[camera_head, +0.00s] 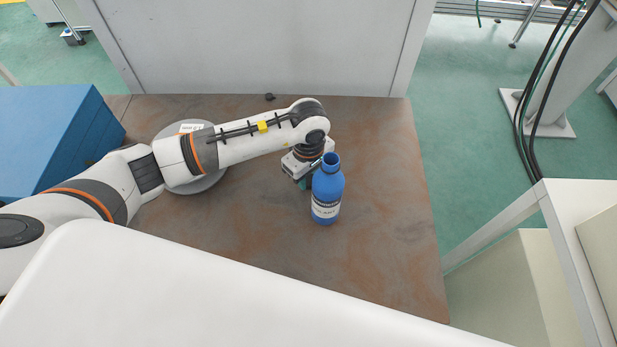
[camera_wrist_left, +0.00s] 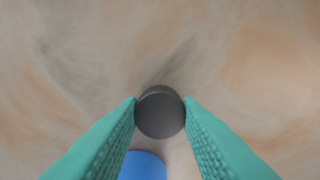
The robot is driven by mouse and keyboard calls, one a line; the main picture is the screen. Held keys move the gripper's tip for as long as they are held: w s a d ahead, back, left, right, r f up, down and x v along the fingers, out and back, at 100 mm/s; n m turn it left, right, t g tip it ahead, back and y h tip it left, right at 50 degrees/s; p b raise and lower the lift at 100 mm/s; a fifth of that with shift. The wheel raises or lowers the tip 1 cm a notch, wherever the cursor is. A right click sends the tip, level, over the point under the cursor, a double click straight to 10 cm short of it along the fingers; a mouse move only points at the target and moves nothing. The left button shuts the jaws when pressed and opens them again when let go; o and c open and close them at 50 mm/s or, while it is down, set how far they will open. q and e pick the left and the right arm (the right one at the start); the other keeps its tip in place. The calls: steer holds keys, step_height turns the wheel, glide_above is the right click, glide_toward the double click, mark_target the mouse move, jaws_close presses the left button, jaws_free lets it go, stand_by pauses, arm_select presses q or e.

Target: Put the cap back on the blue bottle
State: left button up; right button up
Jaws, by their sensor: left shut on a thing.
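The blue bottle (camera_head: 327,190) stands upright on the brown table, its mouth open and uncapped, with a white label on its front. My left gripper (camera_head: 303,182) is just left of the bottle and partly hidden behind it. In the left wrist view its green fingers (camera_wrist_left: 160,115) are shut on a dark round cap (camera_wrist_left: 160,113), held between the fingertips. A blue part of the bottle (camera_wrist_left: 143,167) shows below the cap, between the fingers. The cap is hidden in the head view. My right gripper is not in view.
The brown table (camera_head: 390,200) is clear right of the bottle. A grey round plate (camera_head: 208,183) lies under my left arm, and a blue box (camera_head: 60,130) is at the left. A small dark object (camera_head: 270,97) lies at the back edge by a grey panel (camera_head: 250,45).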

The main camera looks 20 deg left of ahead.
mark_target(308, 179)
arm_select(q)
step_height(308, 179, up, 9)
steer(key=b, duration=0.2)
steer(key=shift+r, duration=0.1)
